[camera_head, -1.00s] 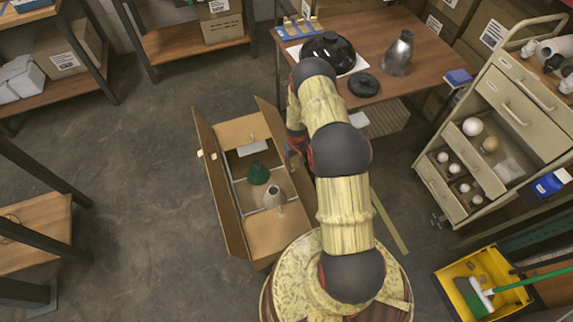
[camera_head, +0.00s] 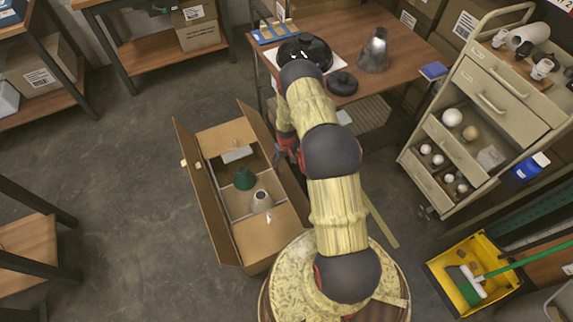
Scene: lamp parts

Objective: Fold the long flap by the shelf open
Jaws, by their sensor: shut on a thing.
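The open cardboard carton (camera_head: 265,236) stands on the floor left of my arm. Its left long flap (camera_head: 206,205), on the side facing the left shelf (camera_head: 32,220), stands up and leans outward. Its right long flap (camera_head: 257,128) is also raised, partly hidden by my arm. The short flaps at both ends are folded outward. Inside are a green lamp part (camera_head: 244,178) and a pale conical part (camera_head: 262,201). My gripper (camera_head: 281,157) is at the outer edge of the right long flap, shut on it; the fingertips are small and partly hidden.
A wooden table (camera_head: 325,30) with lamp parts stands behind my arm. A drawer cart (camera_head: 486,110) and a yellow bin (camera_head: 465,285) are at the right. The floor left of the carton is clear.

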